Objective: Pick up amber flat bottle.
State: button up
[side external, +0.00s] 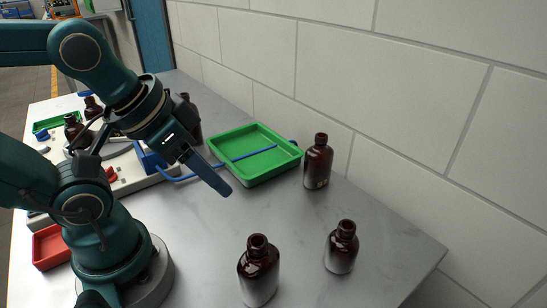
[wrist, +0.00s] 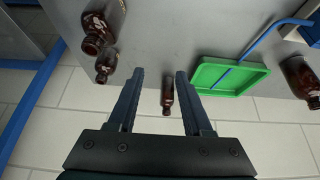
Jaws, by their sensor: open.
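Several amber bottles stand on the grey table, and I cannot tell for sure which is the flat one. One stands by the wall (side external: 318,165), right of the green tray; in the wrist view a bottle (wrist: 167,97) shows between my fingers, beyond their tips. A larger bottle (side external: 258,272) and a smaller one (side external: 341,248) stand at the front; in the wrist view two bottles (wrist: 98,32) (wrist: 105,66) are at upper left. My gripper (side external: 222,187) is open and empty above the table, left of the wall bottle; its two fingers (wrist: 160,75) show apart in the wrist view.
A green tray (side external: 287,167) with a blue rod (side external: 252,154) across it lies near the wall. Another bottle (wrist: 302,80) is at the right of the wrist view. A red tray (side external: 50,246) is by my base.

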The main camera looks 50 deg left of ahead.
jog(key=o, duration=0.3)
jog(key=w+r+t, duration=0.6)
jog(key=w+r, duration=0.1)
jog(key=w, duration=0.6)
jog(key=t+y, duration=0.1)
jog(key=t, duration=0.3)
send_over(317, 143)
jog(key=d, duration=0.1)
notch_tip(317, 143, down, 4)
jog(key=f, duration=0.3)
jog(key=f+g, duration=0.1)
jog(key=f, duration=0.2)
jog(key=a+f+n+g, duration=0.1)
jog(key=f, duration=0.2)
jog(key=shift+s+f, duration=0.15)
jog(key=shift+f, duration=0.25)
jog(key=shift+x, duration=2.5)
